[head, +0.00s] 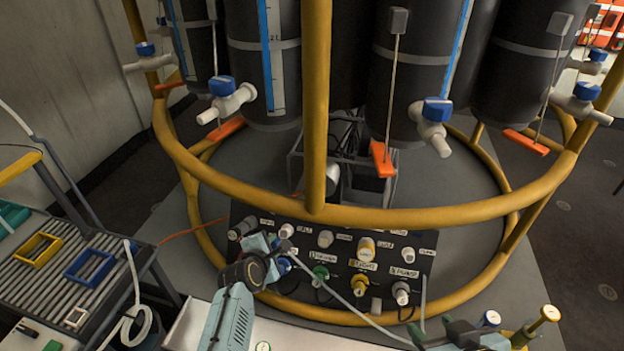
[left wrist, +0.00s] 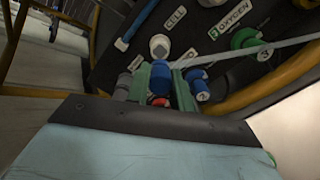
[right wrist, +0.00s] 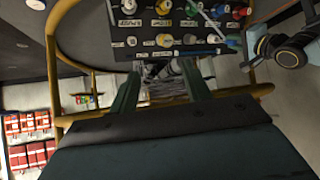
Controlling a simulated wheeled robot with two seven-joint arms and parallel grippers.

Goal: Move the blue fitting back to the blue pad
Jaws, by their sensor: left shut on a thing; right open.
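My left gripper (head: 272,247) is in front of the left part of the dark fitting panel (head: 340,240). In the left wrist view, its green fingers (left wrist: 163,88) are shut on a blue fitting (left wrist: 158,82) with a red part below it. A second blue piece (left wrist: 197,84) sits on the panel just right of the fingers; it also shows in the head view (head: 284,266). The blue pad, seen as a blue frame (head: 70,271), lies on the ribbed tray at the left. My right gripper (right wrist: 160,92) is open and empty, low at the right in the head view (head: 468,338).
Yellow rails (head: 400,218) ring the dark tanks behind. A thin pale hose (head: 345,302) crosses before the panel. Green (head: 320,273) and yellow (head: 360,284) fittings sit on the panel.

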